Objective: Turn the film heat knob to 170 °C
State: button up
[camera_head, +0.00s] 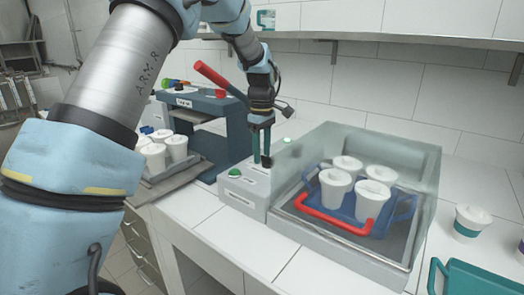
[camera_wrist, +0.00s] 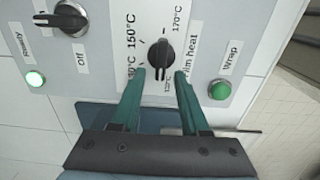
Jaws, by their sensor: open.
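The film heat knob (camera_wrist: 161,54), black and round with a raised grip bar, sits on the pale control panel (camera_wrist: 110,55) in the wrist view. The bar runs roughly up and down in the picture; I cannot tell its pointer end surely. Printed 150 °C is to its upper left and 170 °C to its upper right. My gripper (camera_wrist: 159,77) is open and empty, its teal fingertips at the knob's lower left and lower right, with no clear contact. In the head view my gripper (camera_head: 262,161) points down at the panel, hiding the knob.
A second black knob (camera_wrist: 71,18), a lit green Ready lamp (camera_wrist: 35,79) and a green Wrap button (camera_wrist: 219,90) flank it. The glassy cover (camera_head: 415,165) over the cup tray stands close right; the blue press (camera_head: 200,105) with its red lever (camera_head: 212,76) stands behind left.

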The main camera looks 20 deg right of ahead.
grip_shut()
dwell(0.3)
dwell(0.3)
